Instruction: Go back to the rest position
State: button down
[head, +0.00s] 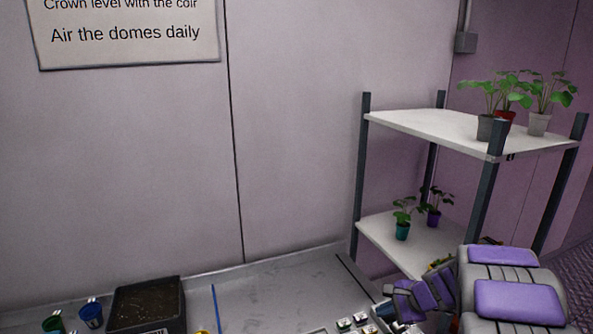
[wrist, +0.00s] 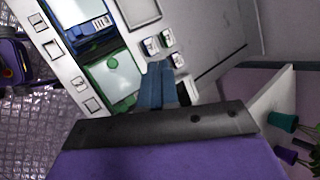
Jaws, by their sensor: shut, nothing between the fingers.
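My gripper (wrist: 157,85) shows in the wrist view as two blue fingers side by side, shut with nothing between them. In that view it is in front of a pale bench top (wrist: 215,28) that carries small white square holders (wrist: 167,38) and a green-edged tray (wrist: 112,78). In the head view my purple and grey arm is at the lower right, in front of the shelf rack's lower part. The gripper end is low there, near the bottom edge, and its fingers are hard to make out.
A two-level rack (head: 400,122) stands at the right. Several leafy plants in pots (head: 538,124) are on top; a teal pot (head: 402,231) and a purple pot (head: 433,217) are below. A dark soil tray (head: 147,303) and blue cup (head: 92,314) sit at lower left.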

jog(key=s+a+r+n+g, duration=0.1)
jog(key=s+a+r+n, duration=0.2)
jog(key=s, duration=0.4)
jog(key=s+a+r+n+g+h, duration=0.1)
jog(key=s+a+n+g, duration=0.1)
jog(key=s+a, duration=0.35)
jog(key=s+a+r+n+g, duration=0.1)
jog(key=s+a+r+n, duration=0.2)
jog(key=s, duration=0.4)
jog(key=s+d+n+g+h, duration=0.1)
jog(key=s+n+g+h, duration=0.2)
jog(key=s, duration=1.9)
jog(key=n+h, duration=0.1)
jog(key=n, duration=0.4)
jog(key=shift+r, duration=0.15)
jog(key=shift+d, duration=0.2)
